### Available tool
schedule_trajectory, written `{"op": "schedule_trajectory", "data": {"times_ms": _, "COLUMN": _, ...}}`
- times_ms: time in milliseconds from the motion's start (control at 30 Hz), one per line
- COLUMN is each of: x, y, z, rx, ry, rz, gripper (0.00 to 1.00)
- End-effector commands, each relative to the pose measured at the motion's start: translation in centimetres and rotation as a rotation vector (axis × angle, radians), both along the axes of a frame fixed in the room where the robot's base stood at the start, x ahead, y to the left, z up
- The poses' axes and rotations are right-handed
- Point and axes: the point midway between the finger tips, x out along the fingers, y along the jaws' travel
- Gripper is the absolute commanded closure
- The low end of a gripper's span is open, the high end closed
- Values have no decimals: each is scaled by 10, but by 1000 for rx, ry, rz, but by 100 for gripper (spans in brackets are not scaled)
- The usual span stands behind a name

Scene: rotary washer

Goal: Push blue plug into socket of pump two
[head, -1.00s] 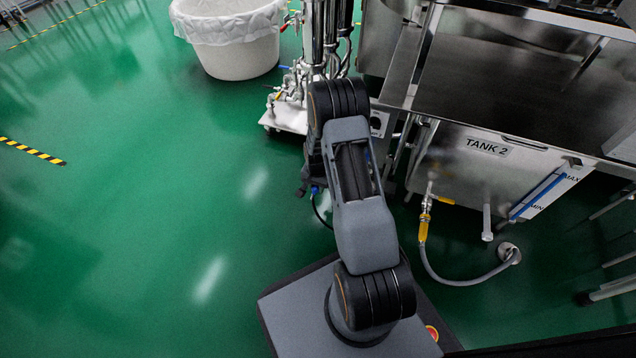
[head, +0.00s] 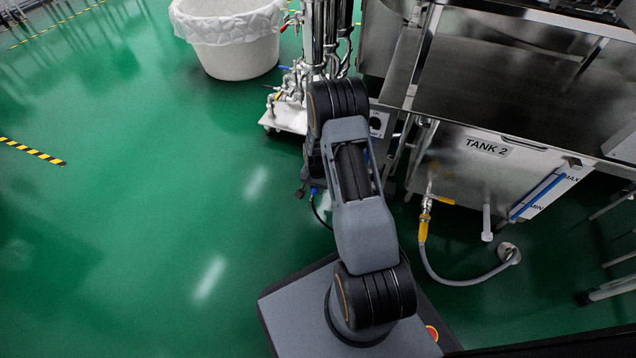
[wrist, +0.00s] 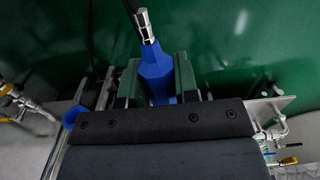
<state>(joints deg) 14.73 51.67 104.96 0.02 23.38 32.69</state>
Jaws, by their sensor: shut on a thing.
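The blue plug (wrist: 155,75) is between the two fingers of my gripper (wrist: 156,82) in the wrist view, with a metal collar and a dark cable at its upper end. My gripper is shut on it. Its lower end is hidden behind my wrist's dark plate. In the head view my arm hides most of the gripper; a small blue bit of the plug (head: 315,190) shows beside it with a black cable hanging down. I cannot make out pump two's socket. A blue round part (wrist: 72,118) shows left of the gripper; I cannot tell what it is.
A wheeled pump stand with pipes and valves (head: 290,115) stands beyond my arm. A control box with a dial (head: 377,123) is right of it. Tank 2 (head: 480,170), with a yellow-handled valve and grey hose (head: 455,281), is at the right.

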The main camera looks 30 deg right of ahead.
Motion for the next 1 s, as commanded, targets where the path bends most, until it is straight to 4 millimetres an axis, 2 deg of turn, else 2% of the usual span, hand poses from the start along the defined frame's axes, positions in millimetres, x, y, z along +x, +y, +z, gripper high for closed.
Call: {"op": "schedule_trajectory", "data": {"times_ms": 1000, "x": -42, "y": 45, "z": 0, "rx": 0, "ry": 1, "rz": 1, "gripper": 100}}
